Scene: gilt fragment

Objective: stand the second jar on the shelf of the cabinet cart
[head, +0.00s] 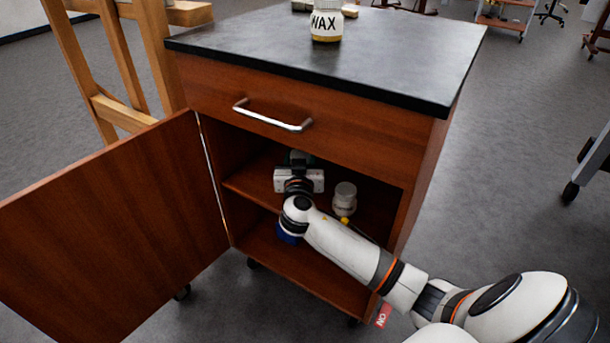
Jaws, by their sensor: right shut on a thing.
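The cabinet cart (300,115) has a dark top, and its door (120,215) stands open to the left. Its inner shelf (248,182) is in view. A white jar (344,194) stands upright on the shelf, to the right of my gripper. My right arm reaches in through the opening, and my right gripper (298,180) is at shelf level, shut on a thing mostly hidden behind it. Only a dark greenish top (298,157) shows above the gripper, likely a jar; I cannot tell whether it touches the shelf. My left gripper is out of view.
A jar labelled WAX (326,24) stands on the cart top near its back edge. A closed drawer with a metal handle (272,118) is above the opening. A blue object (288,236) shows in the lower compartment. A wooden easel (110,70) stands left behind.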

